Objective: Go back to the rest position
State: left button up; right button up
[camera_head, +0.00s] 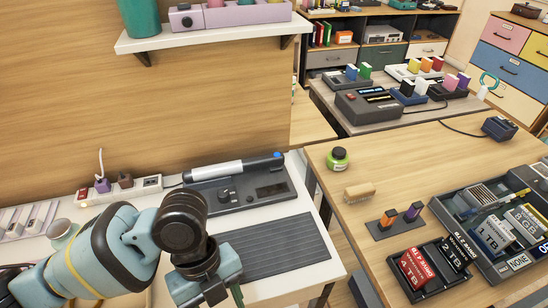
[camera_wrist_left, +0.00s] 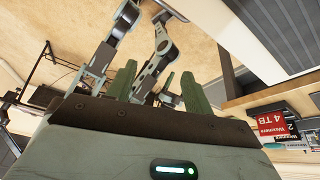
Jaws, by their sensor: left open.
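My left arm (camera_head: 100,250) comes in from the left in the head view, over the white desk (camera_head: 310,240). Its wrist hangs beside the dark ribbed mat (camera_head: 275,250), and the bottom edge of the picture cuts off the gripper. In the left wrist view my left gripper (camera_wrist_left: 158,88) shows two green fingers standing apart. It is open and nothing sits between the fingers. Grey jointed arm links of mine show behind them. My right gripper does not show in the head view, and I cannot make it out in the wrist view.
A dark device with a light cylinder (camera_head: 235,168) and a power strip (camera_head: 120,190) stand behind the arm. A shelf (camera_head: 215,32) hangs above.

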pick_arm(q)
jog(key=s+d+f+n+t+h, duration=0.35)
jog(key=s+f+n, duration=0.6)
jog(key=n, duration=0.45)
jog(key=s+a+f+n+g+y, duration=0.1)
jog(key=s+a+f+n+y, duration=0.2)
jog(key=s+a+n, duration=0.5)
jog(key=s+a+f+n+y, duration=0.25)
jog(key=s+a+n, duration=0.25)
jog(key=s+a, duration=0.4)
jog(key=w+d+t+h+p, duration=0.1)
jog(key=w+d+t+p, duration=0.1)
jog(key=w+t+p, duration=0.6)
jog(key=w+t, duration=0.2)
jog(key=w, duration=0.3)
jog(key=shift+w+d+r+h, duration=0.15)
jog(key=shift+d+r+h, duration=0.1)
jog(key=shift+r+h, duration=0.15)
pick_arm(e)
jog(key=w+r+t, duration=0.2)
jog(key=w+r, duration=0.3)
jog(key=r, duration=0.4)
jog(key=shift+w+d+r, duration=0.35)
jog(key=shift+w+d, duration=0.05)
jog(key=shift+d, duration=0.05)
pick_arm(q)
jog(key=shift+f, duration=0.1)
